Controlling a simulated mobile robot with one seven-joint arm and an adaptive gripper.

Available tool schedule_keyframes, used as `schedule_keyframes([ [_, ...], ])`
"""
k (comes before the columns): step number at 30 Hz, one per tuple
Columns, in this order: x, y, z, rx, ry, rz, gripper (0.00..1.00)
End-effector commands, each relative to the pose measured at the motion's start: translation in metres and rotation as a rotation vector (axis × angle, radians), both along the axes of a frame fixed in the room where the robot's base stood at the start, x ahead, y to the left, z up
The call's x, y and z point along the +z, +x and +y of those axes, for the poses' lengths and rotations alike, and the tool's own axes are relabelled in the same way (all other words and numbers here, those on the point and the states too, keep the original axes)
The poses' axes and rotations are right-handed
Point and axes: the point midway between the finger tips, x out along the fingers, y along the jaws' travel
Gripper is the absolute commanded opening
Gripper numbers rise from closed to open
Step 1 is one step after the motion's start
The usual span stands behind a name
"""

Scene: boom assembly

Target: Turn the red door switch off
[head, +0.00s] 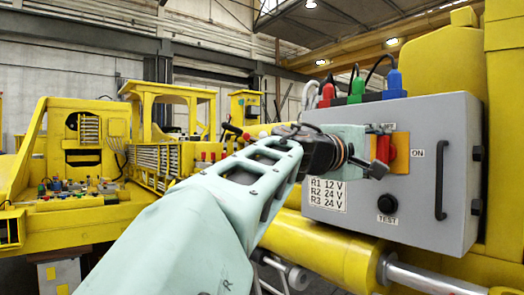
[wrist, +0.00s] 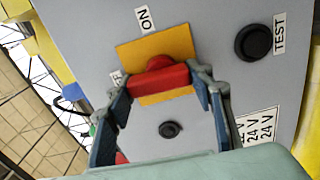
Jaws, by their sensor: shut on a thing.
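The red door switch (wrist: 160,78) is a red bar handle on a yellow-orange plate (wrist: 178,46), on the front of a grey box. In the wrist view the bar lies across the plate, with ON above it and a partly hidden label at its left. In the head view the switch (head: 388,148) looks upright, with OFF at upper left, partly hidden, and ON at right. My gripper (wrist: 163,82) has one finger at each end of the red bar and is shut on it. In the head view my gripper (head: 375,169) partly covers the plate.
The grey box (head: 448,120) also bears a black TEST button (head: 387,204), a black door handle (head: 440,183) and a voltage label (head: 327,193). Red, green and blue cable plugs (head: 356,88) stand on top. A yellow cylinder (head: 330,250) runs below the box.

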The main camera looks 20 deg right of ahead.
Motion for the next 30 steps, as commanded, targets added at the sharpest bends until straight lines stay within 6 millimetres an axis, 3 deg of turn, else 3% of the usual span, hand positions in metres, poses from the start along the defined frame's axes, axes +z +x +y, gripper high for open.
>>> schedule_keyframes([
  [20,-0.0006,-0.0005,-0.0006,-0.002,-0.025,0.063,0.24],
  [21,-0.0006,-0.0005,-0.0006,-0.002,-0.025,0.063,0.49],
  [26,-0.0006,-0.0003,-0.0005,-0.002,-0.025,0.062,0.67],
  [30,-0.0005,-0.0001,-0.0003,-0.001,-0.025,0.061,0.67],
])
